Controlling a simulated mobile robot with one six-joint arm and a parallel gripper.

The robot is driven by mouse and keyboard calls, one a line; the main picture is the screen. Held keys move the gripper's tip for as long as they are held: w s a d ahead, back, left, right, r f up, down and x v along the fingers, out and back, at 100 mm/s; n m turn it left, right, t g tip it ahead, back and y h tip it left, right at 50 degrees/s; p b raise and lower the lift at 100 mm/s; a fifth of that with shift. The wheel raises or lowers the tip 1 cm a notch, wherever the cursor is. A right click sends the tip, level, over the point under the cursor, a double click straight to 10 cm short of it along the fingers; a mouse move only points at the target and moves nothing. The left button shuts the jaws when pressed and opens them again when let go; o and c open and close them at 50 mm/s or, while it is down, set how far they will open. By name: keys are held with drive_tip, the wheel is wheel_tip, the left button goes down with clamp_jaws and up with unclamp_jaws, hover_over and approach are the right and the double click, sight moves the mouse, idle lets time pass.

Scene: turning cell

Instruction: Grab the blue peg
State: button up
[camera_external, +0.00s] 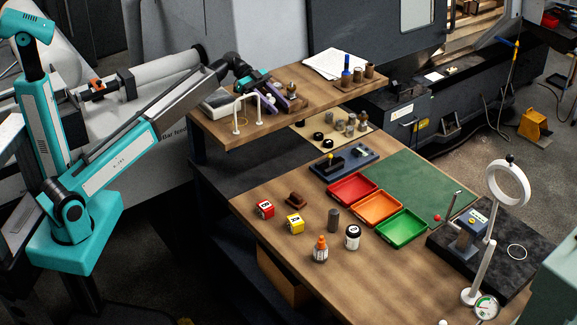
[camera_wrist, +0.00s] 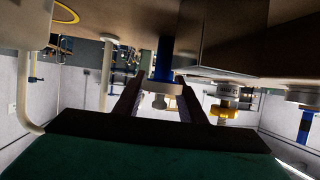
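In the external view a blue peg (camera_external: 346,70) stands upright at the far right of the raised wooden shelf. My gripper (camera_external: 287,97) is low over the shelf, left of that peg and apart from it. In the wrist view, which looks upside down, my gripper (camera_wrist: 157,88) has its two dark fingers spread. A blue shaft (camera_wrist: 165,60) with a pale collar shows between or just beyond them; depth is unclear. Another blue upright (camera_wrist: 305,125) shows at the right edge. I cannot tell which of these is the peg in the external view.
A white arch (camera_external: 246,110) stands on the shelf beside my gripper and shows at left in the wrist view (camera_wrist: 25,85). Brown cylinders (camera_external: 369,71) and white papers (camera_external: 336,62) are near the peg. The lower bench holds red, orange and green trays (camera_external: 403,240).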

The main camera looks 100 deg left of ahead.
drive_tip(key=c, duration=0.8)
drive_tip(key=shift+r, duration=0.15)
drive_tip(key=shift+r+b, duration=1.75)
drive_tip(key=shift+r, duration=3.15)
